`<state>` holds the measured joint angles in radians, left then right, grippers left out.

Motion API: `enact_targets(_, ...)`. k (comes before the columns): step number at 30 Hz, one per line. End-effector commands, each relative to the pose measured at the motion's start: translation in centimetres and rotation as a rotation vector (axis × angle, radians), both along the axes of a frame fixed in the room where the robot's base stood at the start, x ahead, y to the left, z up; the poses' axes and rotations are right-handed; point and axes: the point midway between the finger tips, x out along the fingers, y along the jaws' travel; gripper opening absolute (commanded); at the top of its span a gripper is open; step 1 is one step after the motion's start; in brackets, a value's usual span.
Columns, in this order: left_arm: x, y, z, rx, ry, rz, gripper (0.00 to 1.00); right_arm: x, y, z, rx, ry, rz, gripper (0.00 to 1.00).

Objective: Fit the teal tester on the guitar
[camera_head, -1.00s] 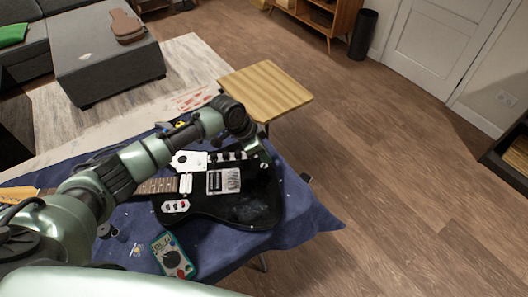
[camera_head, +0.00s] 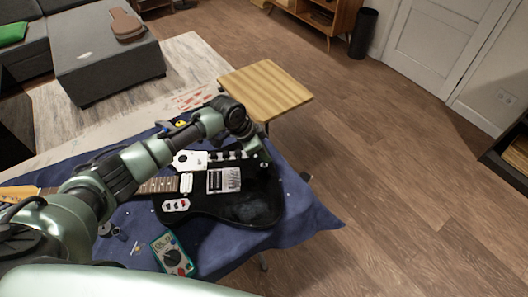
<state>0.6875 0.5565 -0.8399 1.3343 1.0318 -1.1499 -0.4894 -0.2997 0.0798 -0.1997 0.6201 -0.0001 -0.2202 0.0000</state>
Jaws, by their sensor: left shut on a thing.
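The teal tester (camera_head: 172,255), a boxy meter with a dark dial and a red spot, lies on the blue cloth near the table's front edge, apart from the guitar. The black guitar (camera_head: 262,205) lies flat, its neck pointing left and partly behind my left arm. My left gripper (camera_head: 262,159) points down at the body's far edge, beside the row of dark knobs. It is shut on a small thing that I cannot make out. My right gripper is not in view.
The blue cloth (camera_head: 308,214) covers the table, with small parts left of the tester. A wooden-topped stand (camera_head: 265,88) is just behind. Open floor lies to the right.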

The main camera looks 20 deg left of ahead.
Motion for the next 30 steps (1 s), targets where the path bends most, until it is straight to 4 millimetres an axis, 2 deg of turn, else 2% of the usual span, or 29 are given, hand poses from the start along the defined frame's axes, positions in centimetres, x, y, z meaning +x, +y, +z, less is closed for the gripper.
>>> enact_targets(13,0.0,0.0,-0.1,0.001,-0.001,0.000,0.00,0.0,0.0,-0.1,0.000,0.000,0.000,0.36)
enact_targets(30,0.0,0.0,-1.2,0.000,0.000,-0.001,0.00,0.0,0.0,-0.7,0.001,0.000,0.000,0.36)
